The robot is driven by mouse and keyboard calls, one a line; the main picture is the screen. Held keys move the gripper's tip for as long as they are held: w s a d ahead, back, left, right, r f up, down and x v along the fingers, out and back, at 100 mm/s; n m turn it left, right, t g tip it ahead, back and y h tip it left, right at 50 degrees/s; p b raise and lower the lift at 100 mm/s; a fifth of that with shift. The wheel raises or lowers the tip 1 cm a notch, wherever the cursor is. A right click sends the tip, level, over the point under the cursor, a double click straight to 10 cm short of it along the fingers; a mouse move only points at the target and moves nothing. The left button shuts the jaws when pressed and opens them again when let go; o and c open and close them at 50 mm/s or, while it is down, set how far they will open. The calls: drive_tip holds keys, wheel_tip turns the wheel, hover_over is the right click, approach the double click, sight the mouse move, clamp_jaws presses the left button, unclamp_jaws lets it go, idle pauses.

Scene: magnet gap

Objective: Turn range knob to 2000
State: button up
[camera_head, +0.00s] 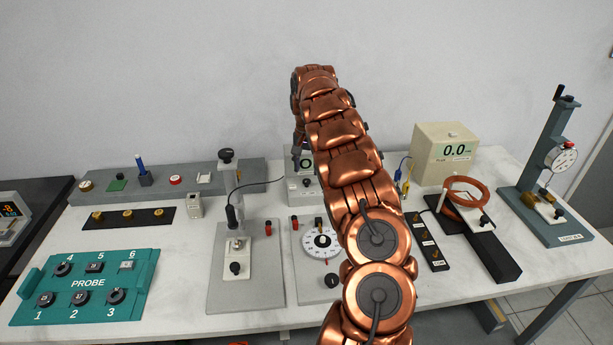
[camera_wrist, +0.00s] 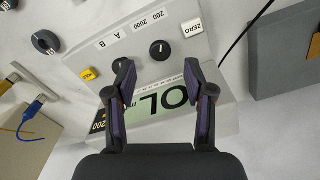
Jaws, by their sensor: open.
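The meter (camera_wrist: 150,95) is a light grey box with a green display showing OL, seen at an angle in the wrist view. The range knob (camera_wrist: 161,50) is small and black with a white mark, beside a label with 200 and 2000 (camera_wrist: 148,21). Which number the mark faces is hard to tell. A second black knob (camera_wrist: 119,66) near the A B label is partly behind a finger. My gripper (camera_wrist: 158,84) is open and empty, its fingertips over the panel near the knobs. In the head view the meter (camera_head: 303,186) is partly hidden by my arm.
A black cable (camera_wrist: 246,32) runs beside the meter.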

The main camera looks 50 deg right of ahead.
sight(307, 180)
drive_tip(key=shift+f+p, duration=0.4)
drive_tip(key=shift+f, duration=1.75)
drive_tip(key=shift+c, duration=0.2)
clamp_jaws()
